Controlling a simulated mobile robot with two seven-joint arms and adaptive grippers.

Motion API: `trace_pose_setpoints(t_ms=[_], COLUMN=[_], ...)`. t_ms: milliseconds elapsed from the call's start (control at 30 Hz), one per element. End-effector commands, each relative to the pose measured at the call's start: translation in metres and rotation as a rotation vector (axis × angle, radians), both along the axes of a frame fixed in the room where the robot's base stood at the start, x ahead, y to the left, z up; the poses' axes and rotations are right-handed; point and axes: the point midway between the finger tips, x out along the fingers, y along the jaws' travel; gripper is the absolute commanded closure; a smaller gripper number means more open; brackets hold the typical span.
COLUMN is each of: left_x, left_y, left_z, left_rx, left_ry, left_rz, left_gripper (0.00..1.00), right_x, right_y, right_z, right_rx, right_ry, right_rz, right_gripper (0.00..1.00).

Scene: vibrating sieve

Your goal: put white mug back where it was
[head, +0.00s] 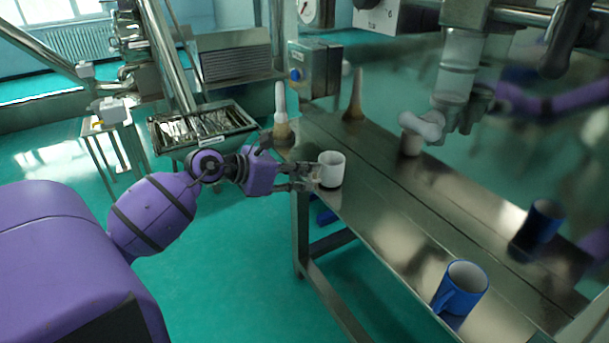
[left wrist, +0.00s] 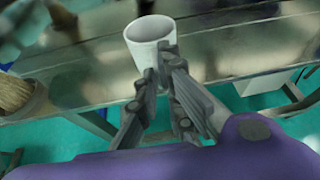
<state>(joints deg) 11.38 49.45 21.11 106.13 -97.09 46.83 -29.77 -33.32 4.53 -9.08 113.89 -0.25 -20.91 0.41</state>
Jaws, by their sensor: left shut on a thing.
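The white mug (head: 331,168) is upright at the left front edge of the metal table, over or on its surface; I cannot tell if its base touches. My left gripper (head: 312,177) reaches in from the left and is shut on the mug's near side. In the left wrist view the mug (left wrist: 152,38) stands beyond the fingertips (left wrist: 160,78), its open rim facing up. The handle is hidden by the fingers. My right gripper does not show.
A blue mug (head: 461,288) stands on the metal table (head: 400,235) at the near right. A brush (head: 281,118) stands near the table's left end, by a control box (head: 315,70). The reflective panel behind mirrors these things. The table between the two mugs is clear.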

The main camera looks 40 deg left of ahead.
Motion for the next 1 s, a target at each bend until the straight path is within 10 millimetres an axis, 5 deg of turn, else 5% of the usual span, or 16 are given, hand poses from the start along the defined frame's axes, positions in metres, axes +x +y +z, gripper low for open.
trace_pose_setpoints(t_ms=[400, 567, 1000], left_x=[-0.0003, -0.0002, -0.0058], left_y=[-0.0003, -0.0004, 0.0035], left_z=[-0.0068, -0.0058, -0.0002], left_rx=[0.001, 0.001, 0.002], left_ry=[0.0, 0.0, 0.0], left_rz=[0.0, 0.0, 0.001], left_gripper=[1.0, 0.75, 0.74], right_x=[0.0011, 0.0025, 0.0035], right_y=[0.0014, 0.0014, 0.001], right_z=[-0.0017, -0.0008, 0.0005], right_rx=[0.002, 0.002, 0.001], right_ry=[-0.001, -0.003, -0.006], right_rz=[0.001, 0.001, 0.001], right_gripper=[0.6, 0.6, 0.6])
